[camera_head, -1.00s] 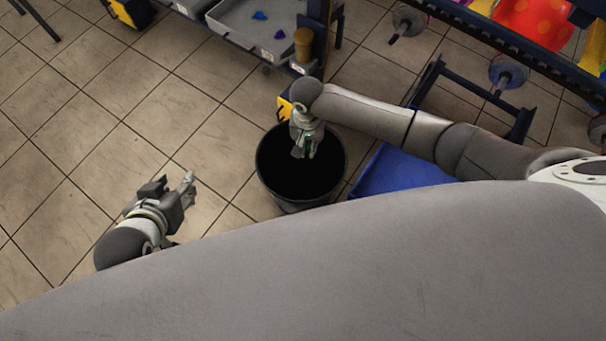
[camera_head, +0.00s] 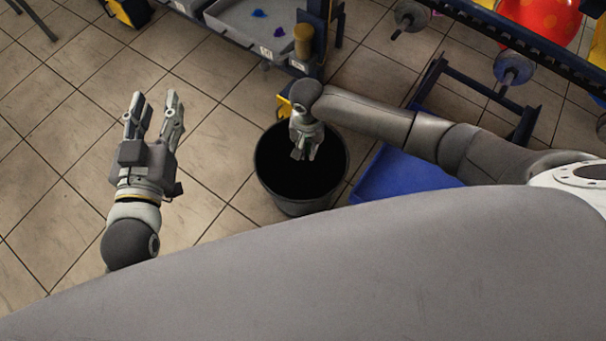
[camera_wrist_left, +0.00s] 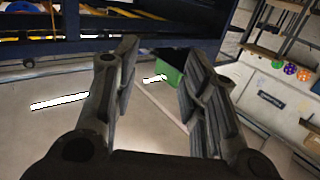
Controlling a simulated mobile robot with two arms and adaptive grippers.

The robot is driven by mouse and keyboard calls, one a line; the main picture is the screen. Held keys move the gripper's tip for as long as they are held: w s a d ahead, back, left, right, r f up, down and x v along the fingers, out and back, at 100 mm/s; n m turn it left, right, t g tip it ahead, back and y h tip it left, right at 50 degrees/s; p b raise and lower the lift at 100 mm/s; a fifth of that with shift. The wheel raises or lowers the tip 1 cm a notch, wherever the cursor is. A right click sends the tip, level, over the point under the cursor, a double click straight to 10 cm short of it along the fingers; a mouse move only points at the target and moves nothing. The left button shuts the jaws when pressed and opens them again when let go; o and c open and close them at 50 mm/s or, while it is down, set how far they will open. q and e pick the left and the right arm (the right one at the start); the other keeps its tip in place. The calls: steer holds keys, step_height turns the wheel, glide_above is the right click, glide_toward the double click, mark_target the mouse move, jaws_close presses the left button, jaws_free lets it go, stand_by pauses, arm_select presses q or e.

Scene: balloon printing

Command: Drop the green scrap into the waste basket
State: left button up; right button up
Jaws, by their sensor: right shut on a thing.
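The waste basket (camera_head: 297,207), dark and round, stands on the tiled floor in the head view; its inside is black and I cannot make out any contents. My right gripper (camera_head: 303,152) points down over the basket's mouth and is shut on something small. The green scrap itself is hardly visible now; the fingers and the dark background hide it. My left gripper (camera_head: 152,100) is open and empty over the floor, left of the basket. Its spread fingers (camera_wrist_left: 160,60) also show in the left wrist view.
A blue bin (camera_head: 400,175) sits right of the basket under my right arm. A grey tray (camera_head: 250,28) with blue pieces is on the rack at the top. A rack (camera_head: 500,25) with balloons is at top right.

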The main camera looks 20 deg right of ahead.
steer(key=shift+f+b, duration=1.15)
steer(key=shift+b, duration=0.1)
arm_select(q)
steer(key=s+r+t+h, duration=0.2)
steer(key=r+t, duration=0.5)
steer(key=r, duration=0.5)
steer(key=shift+s+d+r+t+h, duration=0.15)
steer(key=shift+s+d+t+h, duration=0.25)
steer(key=shift+s, duration=0.25)
arm_select(e)
steer(key=o, duration=0.7)
step_height(320, 180, up, 12)
steer(key=shift+f, duration=0.1)
steer(key=shift+a, duration=0.15)
